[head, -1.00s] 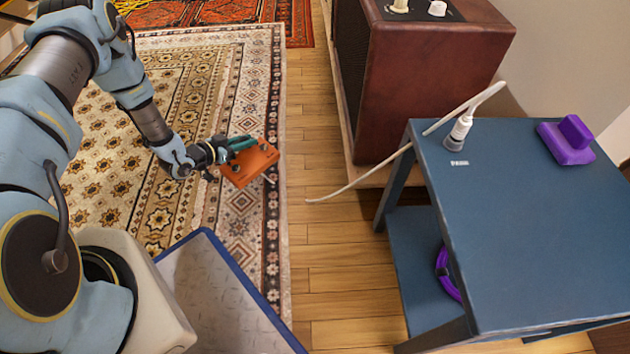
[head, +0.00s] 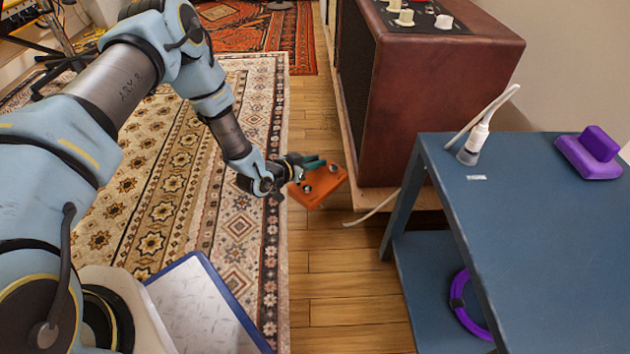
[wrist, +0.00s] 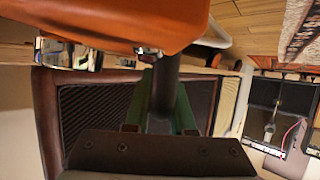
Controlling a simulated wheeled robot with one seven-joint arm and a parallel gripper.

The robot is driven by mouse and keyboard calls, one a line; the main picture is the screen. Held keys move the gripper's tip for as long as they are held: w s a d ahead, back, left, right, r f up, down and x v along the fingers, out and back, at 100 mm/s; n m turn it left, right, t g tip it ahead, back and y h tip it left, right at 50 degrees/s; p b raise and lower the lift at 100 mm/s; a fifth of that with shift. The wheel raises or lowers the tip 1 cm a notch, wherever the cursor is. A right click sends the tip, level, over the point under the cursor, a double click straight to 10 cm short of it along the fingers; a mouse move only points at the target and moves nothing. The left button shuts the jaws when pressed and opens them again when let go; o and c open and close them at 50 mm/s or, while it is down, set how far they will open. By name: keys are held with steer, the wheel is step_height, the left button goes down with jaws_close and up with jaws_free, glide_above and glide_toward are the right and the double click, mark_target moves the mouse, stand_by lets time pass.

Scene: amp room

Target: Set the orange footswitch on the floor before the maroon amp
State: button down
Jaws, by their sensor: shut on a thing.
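The orange footswitch (head: 320,188) is a flat box with metal buttons. The maroon amp (head: 440,90) stands right of and beyond the footswitch, on a low wooden base. Its dark grille faces left in the head view, and the grille also shows in the wrist view (wrist: 95,108).
A blue side table (head: 540,240) stands at the right, with a white cable plug (head: 475,140) and a purple block (head: 590,155) on top and a purple coil (head: 468,300) on its shelf. A patterned carpet (head: 235,225) lies left. Bare wood floor (head: 335,290) runs between.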

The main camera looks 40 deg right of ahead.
mark_target(315, 178)
step_height(315, 178, down, 7)
steer(key=b, duration=0.4)
steer(key=shift+w+a, duration=0.1)
steer(key=shift+w, duration=0.05)
steer(key=shift+r, duration=0.15)
steer(key=shift+f, duration=0.2)
steer(key=c, duration=0.8)
jaws_free()
steer(key=shift+o, duration=0.2)
